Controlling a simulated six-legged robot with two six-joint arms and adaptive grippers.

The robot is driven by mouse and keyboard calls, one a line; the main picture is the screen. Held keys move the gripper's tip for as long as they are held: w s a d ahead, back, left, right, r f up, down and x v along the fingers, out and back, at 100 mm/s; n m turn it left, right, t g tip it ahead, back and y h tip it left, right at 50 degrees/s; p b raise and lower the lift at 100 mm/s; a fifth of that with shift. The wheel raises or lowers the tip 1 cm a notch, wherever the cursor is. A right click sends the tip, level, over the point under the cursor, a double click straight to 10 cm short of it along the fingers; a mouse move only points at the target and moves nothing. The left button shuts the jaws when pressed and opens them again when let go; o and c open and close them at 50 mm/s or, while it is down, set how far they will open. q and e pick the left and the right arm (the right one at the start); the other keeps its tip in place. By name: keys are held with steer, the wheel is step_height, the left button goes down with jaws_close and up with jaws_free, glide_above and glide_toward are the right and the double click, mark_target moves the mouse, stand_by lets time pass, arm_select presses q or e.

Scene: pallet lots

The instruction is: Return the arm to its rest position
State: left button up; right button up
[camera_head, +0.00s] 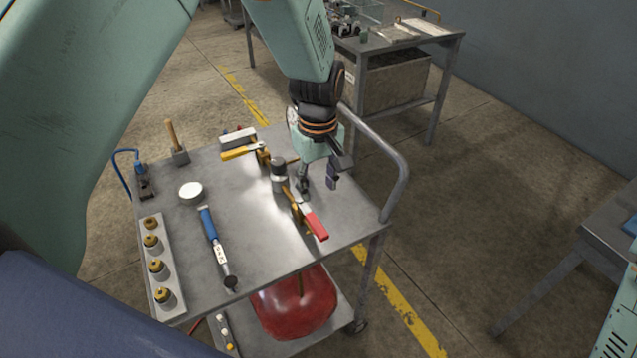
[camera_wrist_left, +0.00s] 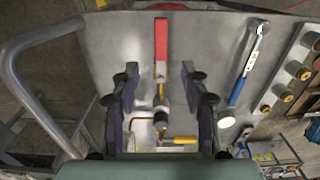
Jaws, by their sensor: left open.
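My left gripper (camera_head: 318,182) hangs from the green arm over the right part of the metal cart top (camera_head: 255,265), near its tubular handle. In the left wrist view the two fingers (camera_wrist_left: 160,100) stand apart, with nothing held between them. A clamp with a red handle (camera_head: 314,222) lies on the cart just below the gripper, and its red handle also shows in the wrist view (camera_wrist_left: 161,38) beyond the fingers. My right gripper is not in view.
The cart handle (camera_head: 397,185) rises close to the gripper. A red bag-like object (camera_head: 293,303) is on the lower shelf.

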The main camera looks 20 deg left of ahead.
arm_select(q)
steer(key=s+a+f+m, duration=0.2)
steer(key=s+f, duration=0.6)
steer(key=f, duration=0.2)
steer(key=s+a+f+m, duration=0.1)
steer(key=s+f+m, duration=0.25)
steer(key=s, duration=0.85)
steer(key=s+a+f+m, duration=0.1)
steer(key=s+f+m, duration=0.25)
steer(key=s, duration=0.95)
step_height(320, 180, down, 15)
steer(key=b, duration=1.5)
steer(key=shift+a+r+m, duration=0.15)
steer(key=shift+r+m, duration=0.05)
steer(key=shift+m, duration=0.1)
